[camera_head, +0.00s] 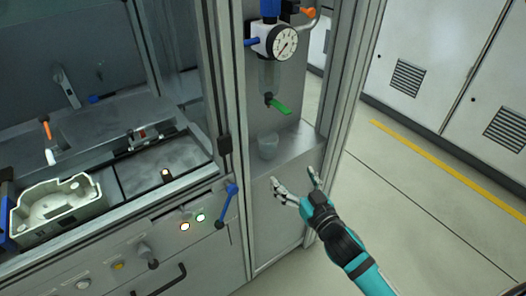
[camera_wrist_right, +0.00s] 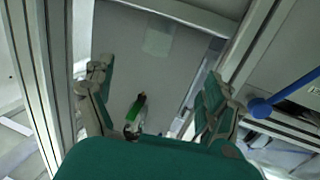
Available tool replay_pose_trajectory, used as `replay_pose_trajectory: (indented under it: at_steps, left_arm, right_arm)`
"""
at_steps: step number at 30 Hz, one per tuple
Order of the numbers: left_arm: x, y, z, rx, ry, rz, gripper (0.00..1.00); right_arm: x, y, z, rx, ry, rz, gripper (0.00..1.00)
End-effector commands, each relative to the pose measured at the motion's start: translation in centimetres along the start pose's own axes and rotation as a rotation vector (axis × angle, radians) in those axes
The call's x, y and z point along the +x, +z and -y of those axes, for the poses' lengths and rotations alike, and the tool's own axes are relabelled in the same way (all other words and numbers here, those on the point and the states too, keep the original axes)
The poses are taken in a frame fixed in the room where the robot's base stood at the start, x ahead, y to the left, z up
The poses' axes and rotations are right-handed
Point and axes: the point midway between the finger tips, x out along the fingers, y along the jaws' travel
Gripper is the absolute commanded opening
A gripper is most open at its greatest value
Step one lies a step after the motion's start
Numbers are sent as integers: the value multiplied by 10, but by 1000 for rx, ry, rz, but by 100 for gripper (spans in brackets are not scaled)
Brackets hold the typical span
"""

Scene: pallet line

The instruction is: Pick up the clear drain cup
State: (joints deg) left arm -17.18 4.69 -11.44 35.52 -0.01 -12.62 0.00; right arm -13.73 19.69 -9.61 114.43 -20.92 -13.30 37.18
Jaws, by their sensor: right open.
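The clear drain cup (camera_head: 267,146) stands upright on a grey metal ledge (camera_head: 290,141) inside the narrow cabinet bay, below the green drain lever (camera_head: 279,106). My right gripper (camera_head: 294,178) is open and empty, in front of and below the ledge, a little right of the cup and apart from it. In the right wrist view the open fingers (camera_wrist_right: 155,80) frame the bay, with the green lever (camera_wrist_right: 137,108) between them. A pale see-through patch shows near the top there; I cannot tell whether it is the cup. My left gripper is not in view.
A pressure gauge (camera_head: 284,42) hangs above the ledge. Metal posts stand on both sides of the bay. A blue handle (camera_head: 227,205) sticks out at the left post. A workbench with a pale casting (camera_head: 57,208) is at left. Open floor (camera_head: 420,190) lies to the right.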

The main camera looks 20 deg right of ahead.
Motion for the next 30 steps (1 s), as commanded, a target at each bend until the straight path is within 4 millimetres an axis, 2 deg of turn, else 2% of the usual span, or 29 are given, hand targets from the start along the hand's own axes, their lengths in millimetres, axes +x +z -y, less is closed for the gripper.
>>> replay_pose_trajectory:
  at_steps: [2,5,15,18,26,30]
  left_arm:
    - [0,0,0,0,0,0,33]
    - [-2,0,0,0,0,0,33]
    - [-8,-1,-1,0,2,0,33]
    - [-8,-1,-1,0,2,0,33]
    - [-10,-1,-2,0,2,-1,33]
    - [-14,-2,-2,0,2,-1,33]
  right_arm:
    - [3,-9,1,1,-4,-19,88]
    - [17,-13,2,1,-5,-24,88]
    - [91,-14,1,1,-4,-22,88]
    - [107,-14,1,1,-4,-21,88]
    - [126,-14,1,2,-5,-20,88]
    - [146,-20,-4,1,-3,-20,88]
